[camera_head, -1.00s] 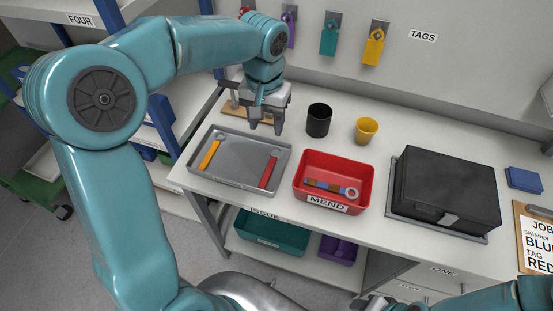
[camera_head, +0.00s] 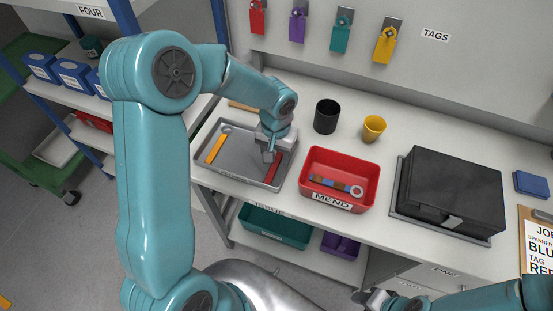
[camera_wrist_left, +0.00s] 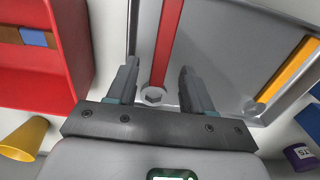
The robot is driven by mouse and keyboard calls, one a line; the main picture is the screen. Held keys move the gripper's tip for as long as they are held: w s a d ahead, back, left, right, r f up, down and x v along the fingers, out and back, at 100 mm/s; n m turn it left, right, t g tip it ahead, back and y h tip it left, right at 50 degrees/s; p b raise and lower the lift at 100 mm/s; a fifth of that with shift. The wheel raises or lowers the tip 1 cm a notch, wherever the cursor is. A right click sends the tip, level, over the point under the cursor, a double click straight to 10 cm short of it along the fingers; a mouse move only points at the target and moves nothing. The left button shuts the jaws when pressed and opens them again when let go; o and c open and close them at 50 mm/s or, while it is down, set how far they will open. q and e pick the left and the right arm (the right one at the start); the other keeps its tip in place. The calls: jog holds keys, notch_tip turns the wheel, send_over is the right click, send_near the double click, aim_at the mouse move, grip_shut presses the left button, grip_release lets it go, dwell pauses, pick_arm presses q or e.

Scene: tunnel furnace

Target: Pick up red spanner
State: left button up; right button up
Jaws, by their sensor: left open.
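The red spanner (camera_head: 275,170) lies at the right side of a grey tray (camera_head: 238,174) on the bench. In the left wrist view, the spanner's red handle (camera_wrist_left: 169,38) runs up between the fingers, with its grey ring end (camera_wrist_left: 153,97) near the palm. My left gripper (camera_head: 270,156) is open over that spanner; its fingers (camera_wrist_left: 158,68) are on either side and do not close on it. In the head view the gripper hides the spanner's far end. My right gripper (camera_head: 372,299) shows only partly at the bottom edge.
A yellow spanner (camera_head: 217,148) lies at the tray's left. The red MEND bin (camera_head: 352,169), holding a brown and blue piece, stands close right of the tray. A black cup (camera_head: 326,117), yellow cup (camera_head: 374,129) and black box (camera_head: 452,192) stand farther right.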

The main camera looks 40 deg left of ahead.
pick_arm(q)
notch_tip(320, 180, down, 2)
jog(key=shift+w+a, duration=0.1)
jog(key=shift+w, duration=0.05)
jog(key=shift+s+r, duration=0.15)
jog(key=shift+s, duration=0.15)
jog(key=shift+w, duration=0.25)
grip_shut()
jog(key=shift+s, duration=0.15)
jog(key=shift+w+r, duration=0.2)
notch_tip(320, 180, up, 20)
jog(key=shift+s+f+b, duration=0.15)
jog(key=shift+f+b, duration=0.1)
jog(key=shift+b, duration=0.15)
